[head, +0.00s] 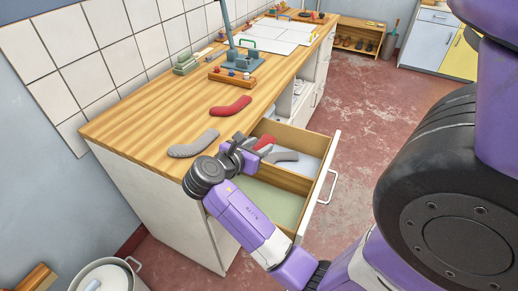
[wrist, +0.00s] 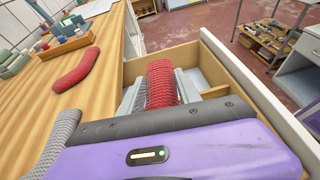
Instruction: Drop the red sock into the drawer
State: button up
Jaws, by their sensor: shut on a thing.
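A red knitted sock (wrist: 162,84) is between the fingers of my gripper (head: 262,148), which is shut on it. The held sock also shows as a small red patch in the head view (head: 266,142), partly hidden by the gripper. The drawer (head: 318,172) is pulled open, and the sock is over its far, pale-lined compartment; the exact height above the floor is hard to tell. The drawer's wooden wall also shows in the wrist view (wrist: 238,72). A second red sock (head: 230,106) lies on the wooden counter; it also shows in the wrist view (wrist: 77,70).
A grey sock (head: 194,143) lies near the counter's front edge. The near compartment (head: 262,204) is green-lined and looks empty.

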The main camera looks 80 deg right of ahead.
jog(key=shift+f+b, duration=1.05)
jog(key=shift+b, duration=0.2)
jog(key=shift+r, duration=0.1)
jog(key=o, duration=1.4)
jog(key=shift+a, duration=0.1)
jog(key=v, duration=0.7)
jog(key=shift+w+a, duration=0.15)
jog(key=shift+a, duration=0.1)
jog(key=shift+a, duration=0.1)
